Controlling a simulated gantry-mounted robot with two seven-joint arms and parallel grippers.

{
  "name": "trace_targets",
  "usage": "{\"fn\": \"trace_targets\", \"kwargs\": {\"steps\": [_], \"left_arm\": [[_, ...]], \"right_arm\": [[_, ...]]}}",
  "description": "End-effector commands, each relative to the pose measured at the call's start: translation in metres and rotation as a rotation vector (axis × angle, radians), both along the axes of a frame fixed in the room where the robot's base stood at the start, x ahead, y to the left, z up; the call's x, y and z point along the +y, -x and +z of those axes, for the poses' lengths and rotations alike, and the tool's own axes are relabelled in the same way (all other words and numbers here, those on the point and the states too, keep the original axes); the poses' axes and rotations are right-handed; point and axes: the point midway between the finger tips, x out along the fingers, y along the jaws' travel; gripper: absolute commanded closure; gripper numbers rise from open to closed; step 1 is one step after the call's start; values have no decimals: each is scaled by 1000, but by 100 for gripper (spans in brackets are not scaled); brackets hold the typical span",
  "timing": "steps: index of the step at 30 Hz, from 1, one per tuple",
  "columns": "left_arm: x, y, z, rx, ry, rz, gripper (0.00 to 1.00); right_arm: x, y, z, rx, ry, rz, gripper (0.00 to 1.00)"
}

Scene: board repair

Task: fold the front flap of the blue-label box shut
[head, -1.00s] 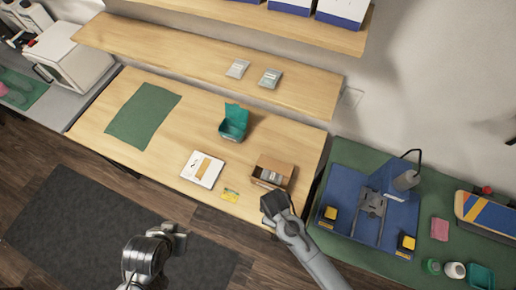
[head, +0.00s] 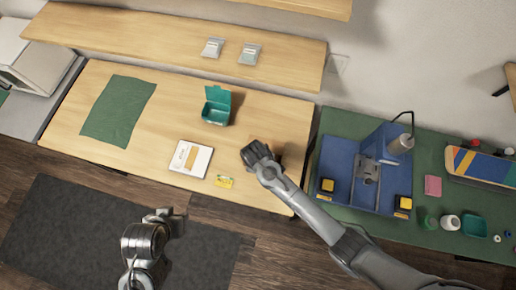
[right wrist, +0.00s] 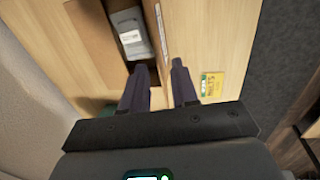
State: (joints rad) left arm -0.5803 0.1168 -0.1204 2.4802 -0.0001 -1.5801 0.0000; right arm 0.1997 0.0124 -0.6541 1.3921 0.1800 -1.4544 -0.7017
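The open cardboard box (right wrist: 101,38) shows in the right wrist view with a grey packet (right wrist: 130,33) inside. No blue label is visible on it. In the head view my right gripper (head: 254,153) covers most of the box, leaving a brown part (head: 292,153) in sight. In the right wrist view my right gripper (right wrist: 159,67) has its fingers apart, one on each side of the line of the box's front edge or flap. I cannot tell whether they touch it. My left gripper (head: 172,216) hangs in front of the table, away from the box; its fingers are unclear.
A yellow-green card (head: 224,181) and a white booklet (head: 190,158) lie left of the box. A teal open box (head: 216,112) stands behind them. A green mat (head: 118,110) lies at the left. A blue fixture (head: 340,160) stands on the right-hand bench.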

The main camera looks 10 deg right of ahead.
Motion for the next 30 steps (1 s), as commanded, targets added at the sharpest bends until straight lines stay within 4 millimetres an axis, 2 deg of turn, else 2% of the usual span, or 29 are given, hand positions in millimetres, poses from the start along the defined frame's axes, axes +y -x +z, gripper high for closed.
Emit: {"fn": "trace_targets", "kwargs": {"steps": [3, 9, 21, 27, 30], "left_arm": [[1, 0, 0, -1, -5, -3, 57], [2, 0, -1, -1, -10, -5, 57], [1, 0, -1, -1, -5, -3, 57], [0, 0, -1, -1, 3, 2, 57], [-1, 0, -1, -1, 5, 4, 57]], "right_arm": [[-1, -2, -17, 3, 1, -1, 71], [-2, -5, -34, 1, 0, -1, 71], [-3, -6, -39, 0, 0, 0, 71], [-3, -6, -39, 0, 0, 0, 100], [-3, -6, -39, 0, 0, 0, 100]]}}
